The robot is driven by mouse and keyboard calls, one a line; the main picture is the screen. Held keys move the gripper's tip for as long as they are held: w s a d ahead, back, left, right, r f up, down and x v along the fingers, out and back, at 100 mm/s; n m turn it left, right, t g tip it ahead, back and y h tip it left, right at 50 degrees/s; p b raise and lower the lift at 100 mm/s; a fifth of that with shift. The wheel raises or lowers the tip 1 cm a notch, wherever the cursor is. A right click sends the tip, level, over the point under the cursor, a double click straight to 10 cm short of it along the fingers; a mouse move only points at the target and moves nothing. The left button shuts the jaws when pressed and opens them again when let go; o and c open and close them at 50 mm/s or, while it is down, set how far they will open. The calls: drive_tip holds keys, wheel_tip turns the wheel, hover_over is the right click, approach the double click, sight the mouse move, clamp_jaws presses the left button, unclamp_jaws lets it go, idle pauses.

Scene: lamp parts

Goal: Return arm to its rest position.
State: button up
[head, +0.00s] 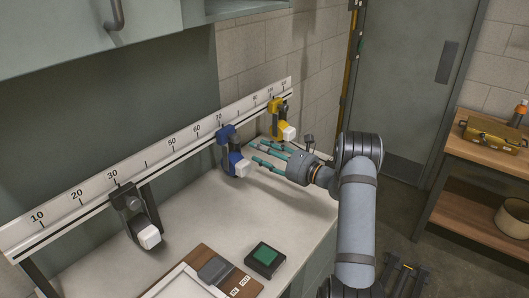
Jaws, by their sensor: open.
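My gripper (268,154) is at the end of my grey arm, above the right part of the pale bench, pointing left. Its teal fingers are spread open with nothing visible between them. A blue clamp-like part with a white block (231,150) hangs on the ruled rail, just left of my fingertips; I cannot tell whether they touch. A yellow part with a white block (279,120) is on the rail behind my gripper. A black part with a white block (135,215) is on the rail at the left, far from my gripper.
A numbered rail (150,160) runs along the back of the bench (185,220). A green-topped black box (265,258) and a brown board with a grey pad (214,269) lie at the front. A small dark item (309,142) stands behind my wrist. A wooden shelf (480,150) stands right.

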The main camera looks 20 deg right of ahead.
sight(237, 141)
drive_tip(key=shift+s+d, duration=0.4)
drive_tip(key=shift+s, duration=0.15)
drive_tip(key=shift+w, duration=0.1)
drive_tip(key=x, duration=1.2)
drive_tip(key=shift+a, duration=0.1)
drive_tip(key=shift+s+a, duration=0.15)
drive_tip(key=shift+s, duration=0.05)
drive_tip(key=shift+w, duration=0.1)
